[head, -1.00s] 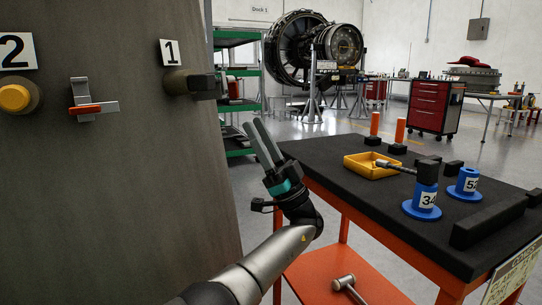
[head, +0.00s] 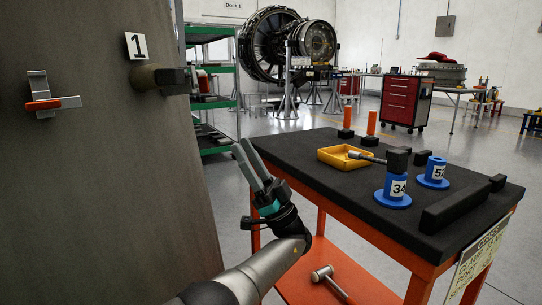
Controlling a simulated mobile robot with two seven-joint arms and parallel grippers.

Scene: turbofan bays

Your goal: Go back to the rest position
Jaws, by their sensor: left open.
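My left gripper (head: 250,165) is in the lower middle of the head view, fingers pointing up and slightly left. Its jaws are apart and nothing shows between them. It is in the space between the grey panel (head: 100,190) on the left and the black-topped orange cart (head: 330,250) on the right, apart from both. My right gripper is not in view.
The cart top holds a yellow tray (head: 345,164), blue stands numbered 34 (head: 393,190) and 52 (head: 434,175), two orange posts, and black blocks. A hammer (head: 325,274) lies on its lower shelf. The panel carries a knob beside label 1 (head: 137,46) and a red-handled latch (head: 42,103).

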